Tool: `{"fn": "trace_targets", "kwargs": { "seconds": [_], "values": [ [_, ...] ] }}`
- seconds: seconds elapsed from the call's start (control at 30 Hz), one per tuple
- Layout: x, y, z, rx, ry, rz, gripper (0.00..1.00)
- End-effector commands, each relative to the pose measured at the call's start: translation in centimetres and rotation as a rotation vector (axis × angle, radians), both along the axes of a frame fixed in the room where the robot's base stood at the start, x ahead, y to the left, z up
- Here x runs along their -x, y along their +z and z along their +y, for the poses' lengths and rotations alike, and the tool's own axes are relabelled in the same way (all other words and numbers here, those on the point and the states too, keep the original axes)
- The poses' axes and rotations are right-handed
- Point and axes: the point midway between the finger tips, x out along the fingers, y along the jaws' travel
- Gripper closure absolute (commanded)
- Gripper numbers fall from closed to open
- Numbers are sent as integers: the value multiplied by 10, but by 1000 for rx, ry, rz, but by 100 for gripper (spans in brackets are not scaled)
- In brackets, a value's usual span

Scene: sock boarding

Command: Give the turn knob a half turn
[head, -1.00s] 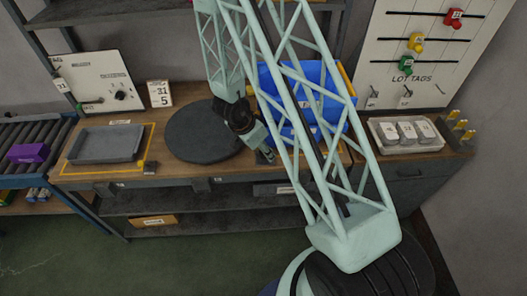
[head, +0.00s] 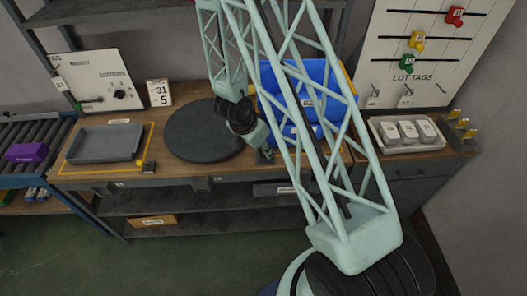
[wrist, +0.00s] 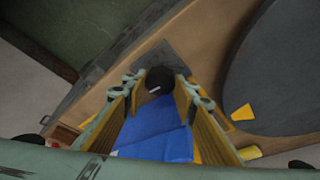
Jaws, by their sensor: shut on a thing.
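The turn knob (wrist: 158,80) is a round black knob with a short white mark, on a dark grey plate (wrist: 176,55) in the wrist view. My gripper (wrist: 160,88) has its fingers on both sides of the knob and is shut on it. In the head view my gripper (head: 265,153) is at the bench's front, right of the round dark turntable; the knob itself is hidden there by the gripper and arm.
A blue bin (head: 328,75) stands behind my arm. The turntable (head: 190,138) is close on the left. A grey tray (head: 104,145) lies on the bench (head: 163,168) further left, and a light tray with several pieces (head: 438,145) is at right.

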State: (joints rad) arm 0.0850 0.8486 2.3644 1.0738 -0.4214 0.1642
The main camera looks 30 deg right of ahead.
Motion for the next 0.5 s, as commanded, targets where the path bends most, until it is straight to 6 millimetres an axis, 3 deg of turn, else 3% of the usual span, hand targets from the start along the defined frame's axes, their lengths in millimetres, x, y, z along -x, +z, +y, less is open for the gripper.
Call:
{"fn": "trace_targets", "kwargs": {
  "seconds": [0.5],
  "values": [
    [0,0,0,0,64,-1,84]
  ]
}}
